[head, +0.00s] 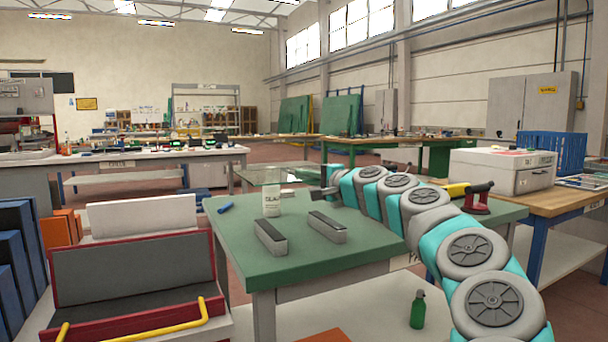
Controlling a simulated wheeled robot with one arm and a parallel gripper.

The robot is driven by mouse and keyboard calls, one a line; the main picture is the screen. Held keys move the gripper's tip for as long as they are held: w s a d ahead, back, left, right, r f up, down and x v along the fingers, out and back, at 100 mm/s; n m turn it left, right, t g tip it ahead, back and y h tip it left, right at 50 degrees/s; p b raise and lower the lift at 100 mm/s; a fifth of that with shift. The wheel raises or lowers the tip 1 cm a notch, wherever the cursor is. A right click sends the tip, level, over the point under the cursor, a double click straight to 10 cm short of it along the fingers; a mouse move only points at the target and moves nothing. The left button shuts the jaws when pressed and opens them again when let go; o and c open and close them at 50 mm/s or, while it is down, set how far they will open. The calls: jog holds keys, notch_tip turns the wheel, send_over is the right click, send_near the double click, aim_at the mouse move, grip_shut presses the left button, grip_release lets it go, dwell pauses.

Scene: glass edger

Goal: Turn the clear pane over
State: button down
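A clear, faintly greenish pane (262,177) shows beyond the far edge of the green-topped table (228,246), left of my gripper. It looks roughly flat, and things behind show through it. My gripper (324,191) is at the end of my arm, above the far part of the green table. It is small, dark and seen from behind. Its fingers are not clear, and I cannot tell whether they touch the pane. Two grey blocks with dark tops, a left one (271,239) and a right one (328,228), lie parallel on the green table.
A white labelled bottle (271,192) and a blue marker (225,208) stand and lie left on the green table. A red-and-black suction cup (477,198) is at its right. A red rack with yellow handle (130,280) is front left. A white box (502,171) sits right.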

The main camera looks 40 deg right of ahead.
jog(key=shift+f+b, duration=4.2)
jog(key=shift+f, duration=2.15)
jog(key=shift+f+b, duration=0.3)
jog(key=shift+f, duration=0.15)
jog(key=c, duration=1)
grip_release()
jog(key=shift+o, duration=0.2)
jog(key=shift+s, duration=3.9)
